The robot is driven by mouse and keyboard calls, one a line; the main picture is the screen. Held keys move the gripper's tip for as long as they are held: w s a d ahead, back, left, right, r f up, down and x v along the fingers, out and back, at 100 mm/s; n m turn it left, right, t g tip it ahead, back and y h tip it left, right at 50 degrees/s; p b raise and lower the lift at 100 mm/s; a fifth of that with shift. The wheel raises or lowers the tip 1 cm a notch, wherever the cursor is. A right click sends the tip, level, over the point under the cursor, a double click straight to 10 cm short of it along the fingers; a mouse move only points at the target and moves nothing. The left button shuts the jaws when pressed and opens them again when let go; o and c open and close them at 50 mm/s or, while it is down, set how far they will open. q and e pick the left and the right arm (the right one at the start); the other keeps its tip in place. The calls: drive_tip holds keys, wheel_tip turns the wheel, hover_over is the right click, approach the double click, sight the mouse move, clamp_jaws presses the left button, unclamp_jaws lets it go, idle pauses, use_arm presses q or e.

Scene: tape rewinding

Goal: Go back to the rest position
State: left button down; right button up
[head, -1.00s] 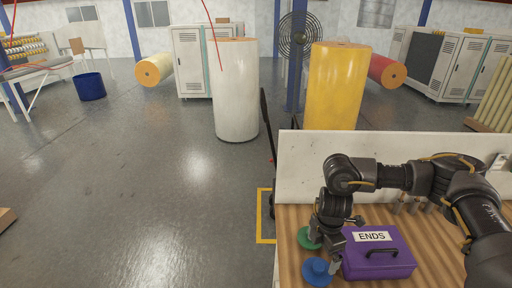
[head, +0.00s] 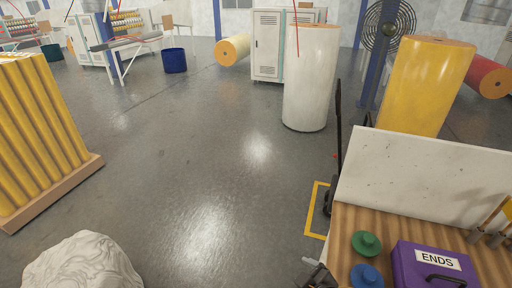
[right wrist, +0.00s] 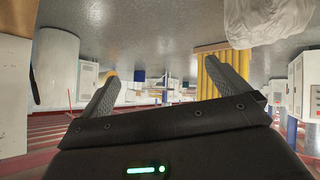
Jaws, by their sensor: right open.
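My right gripper (right wrist: 165,88) shows in the right wrist view with its two fingers spread apart and nothing between them. In the head view only a small dark part of my right arm shows at the bottom edge, beside the left edge of the workbench (head: 345,228). My left gripper is in neither view. On the bench stand a green spool (head: 366,243), a blue spool (head: 366,276) and a purple box (head: 408,262) labelled ENDS with a handle. The blue spool and the box are partly cut off by the picture's edge.
A white panel (head: 425,175) stands along the bench's back edge. A white roll (head: 310,80) and a yellow roll (head: 428,85) stand behind. Yellow tubes on a pallet (head: 40,135) and a pale wrapped lump (head: 82,262) are at left. The floor (head: 200,190) between is clear.

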drive_tip(key=s+d+f+m+g+h, duration=0.2)
drive_tip(key=s+d+f+m, duration=0.2)
drive_tip(key=s+d, duration=0.35)
drive_tip(key=s+d+f+m+g+h, duration=0.3)
drive_tip(key=s+d+f, duration=0.1)
drive_tip(key=s+d, duration=0.35)
wheel_tip(320, 180, down, 29)
drive_tip(key=s+g+b, duration=0.1)
drive_tip(key=s+b, duration=0.1)
drive_tip(key=b, duration=0.1)
drive_tip(key=s+d+f+g+b, duration=0.1)
drive_tip(key=s+d+f+b, duration=0.1)
drive_tip(key=s+f, duration=1.4)
wheel_tip(320, 180, down, 3)
drive_tip(key=shift+s+d+r+g+b, duration=0.2)
drive_tip(key=shift+s+d+g+b, duration=0.1)
drive_tip(key=shift+d, duration=0.05)
